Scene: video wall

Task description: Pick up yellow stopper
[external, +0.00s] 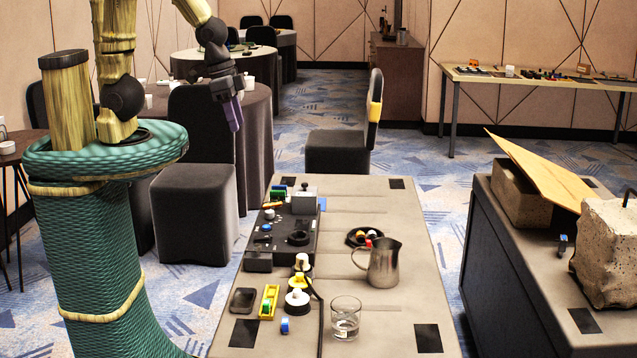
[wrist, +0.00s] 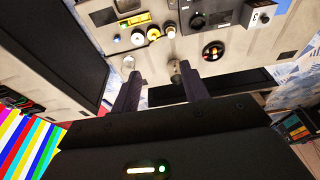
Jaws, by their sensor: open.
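A yellow round piece (external: 299,281) sits on the grey table among white-topped round pieces; I cannot tell for sure that it is the stopper. In the wrist view, a yellow-edged round piece (wrist: 138,38) shows in the same cluster beyond my fingers. A white-topped piece (external: 297,300) stands in front of it, partly hiding it. My gripper (external: 235,123) is raised at the upper left, well away from the cluster, with its purple fingers pointing down. In the wrist view, my gripper (wrist: 158,76) has its fingers apart, with nothing held between them.
A metal jug (external: 384,265), a glass (external: 345,320) and a dark bowl of coloured pieces (external: 352,239) stand to the right of the cluster. A yellow tray (external: 264,308) lies left. A dark cable runs beside the white pieces. A black device (external: 282,240) is behind.

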